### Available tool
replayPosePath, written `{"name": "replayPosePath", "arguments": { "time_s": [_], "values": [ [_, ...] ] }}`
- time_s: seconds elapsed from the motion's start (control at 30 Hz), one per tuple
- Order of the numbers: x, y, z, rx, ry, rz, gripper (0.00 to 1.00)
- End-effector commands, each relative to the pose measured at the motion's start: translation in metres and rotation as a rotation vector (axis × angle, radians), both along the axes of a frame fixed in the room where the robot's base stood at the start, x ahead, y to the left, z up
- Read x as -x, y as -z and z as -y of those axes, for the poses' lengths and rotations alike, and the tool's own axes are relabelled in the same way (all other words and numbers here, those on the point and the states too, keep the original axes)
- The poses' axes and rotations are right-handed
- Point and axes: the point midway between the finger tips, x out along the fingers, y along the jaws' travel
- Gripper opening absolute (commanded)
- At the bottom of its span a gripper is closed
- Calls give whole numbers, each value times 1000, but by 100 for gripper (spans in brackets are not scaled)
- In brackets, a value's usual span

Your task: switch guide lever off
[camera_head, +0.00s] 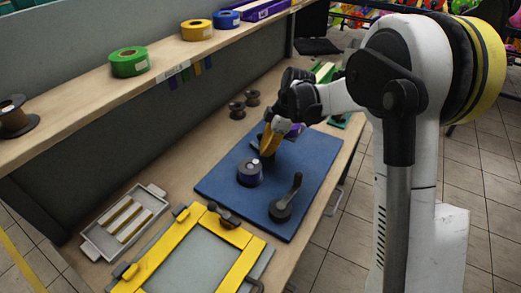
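A dark lever (286,200) with a round base stands at the near right part of the blue mat, its handle pointing up and slightly right. No label shows whether it is the guide lever. My gripper (268,142) is above the far middle of the mat, behind and left of this lever and apart from it. A yellow piece (266,139) shows at the gripper's end; I cannot tell whether it is held or part of the gripper. The fingers are too small and dark to tell open from shut.
The blue mat (222,187) lies on a wooden bench. A yellow frame (150,262) with dark clamps is at the front, and a grey tray (97,236) is left of it. Tape rolls, one green (129,62), stand on the shelf. Two dark spools (237,110) stand behind the mat.

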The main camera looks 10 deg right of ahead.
Motion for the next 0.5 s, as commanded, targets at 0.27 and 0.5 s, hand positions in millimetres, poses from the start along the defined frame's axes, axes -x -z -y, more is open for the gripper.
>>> {"name": "replayPosePath", "arguments": {
  "time_s": [0.27, 0.5],
  "values": [
    [-2, 0, 6, 0, 1, 0, 0],
    [-3, 0, 7, 0, 1, 0, 0]
  ]
}}
